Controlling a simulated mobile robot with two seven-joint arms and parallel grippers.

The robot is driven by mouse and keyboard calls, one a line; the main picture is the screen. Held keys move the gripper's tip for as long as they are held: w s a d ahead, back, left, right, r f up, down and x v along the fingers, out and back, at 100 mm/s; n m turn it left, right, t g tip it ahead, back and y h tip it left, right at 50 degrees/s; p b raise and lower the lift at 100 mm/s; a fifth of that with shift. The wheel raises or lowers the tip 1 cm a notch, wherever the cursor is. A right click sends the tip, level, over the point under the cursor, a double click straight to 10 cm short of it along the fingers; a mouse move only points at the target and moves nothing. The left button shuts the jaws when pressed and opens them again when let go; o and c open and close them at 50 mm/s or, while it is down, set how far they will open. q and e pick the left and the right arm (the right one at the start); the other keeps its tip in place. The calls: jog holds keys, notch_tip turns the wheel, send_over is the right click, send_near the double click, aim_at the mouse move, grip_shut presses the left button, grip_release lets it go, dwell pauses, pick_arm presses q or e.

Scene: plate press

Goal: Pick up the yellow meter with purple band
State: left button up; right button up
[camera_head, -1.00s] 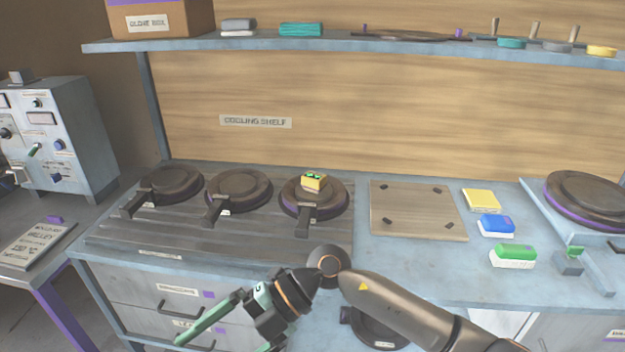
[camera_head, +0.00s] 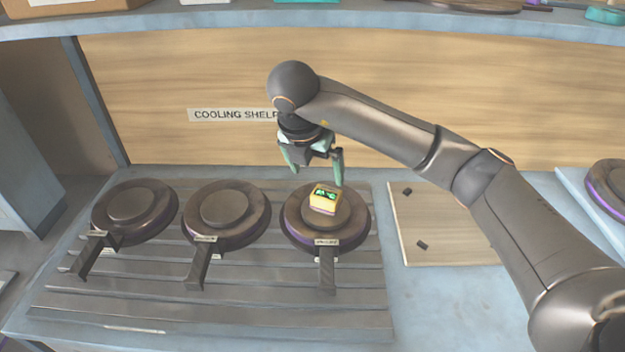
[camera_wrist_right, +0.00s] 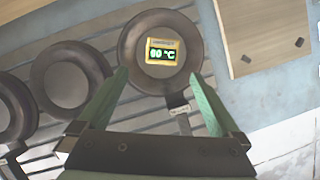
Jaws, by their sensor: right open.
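The yellow meter (camera_head: 325,197) sits on the raised middle of the rightmost round plate (camera_head: 298,233). It has a green-lit display on top and a thin purple band low on its side. In the right wrist view the meter (camera_wrist_right: 162,51) shows a reading that looks like 80 °C. My right gripper (camera_head: 315,176) is open and empty, above and slightly behind the meter, its green fingers pointing down. In the right wrist view the fingers (camera_wrist_right: 158,82) are spread wide, with the meter beyond them and between their lines. My left gripper is not in view.
Two more round plates with handles, the middle one (camera_head: 227,214) and the left one (camera_head: 134,211), sit on the slatted rack (camera_head: 150,290). A wooden board (camera_head: 440,245) lies to the right. An overhead shelf (camera_head: 230,18) runs above, and the back wall is close behind my gripper.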

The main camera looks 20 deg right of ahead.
aim_at(327, 192)
jog(key=p+x, duration=0.1)
jog(key=x, duration=0.5)
jog(key=shift+d+f, duration=0.15)
jog(key=shift+d, duration=0.1)
jog(key=shift+p+x, duration=0.7)
jog(key=shift+x, duration=2.3)
jog(key=shift+s+d, duration=0.1)
jog(key=c, duration=1.5)
jog(key=shift+r+b, duration=0.3)
jog(key=shift+r, duration=0.35)
notch_tip(327, 192, up, 3)
jog(key=shift+s+f+b, duration=0.2)
jog(key=shift+f+b, duration=0.05)
jog(key=shift+b, duration=0.1)
jog(key=s+a+r, duration=0.1)
jog(key=s+r, duration=0.2)
jog(key=s, duration=0.1)
jog(key=s+r, duration=0.3)
jog(key=s, duration=0.2)
jog(key=s+a+r, duration=0.1)
jog(key=s+r, duration=0.2)
jog(key=s, duration=0.1)
jog(key=shift+s+a+r, duration=0.15)
jog(key=shift+s+a, duration=0.05)
jog(key=shift+a, duration=0.15)
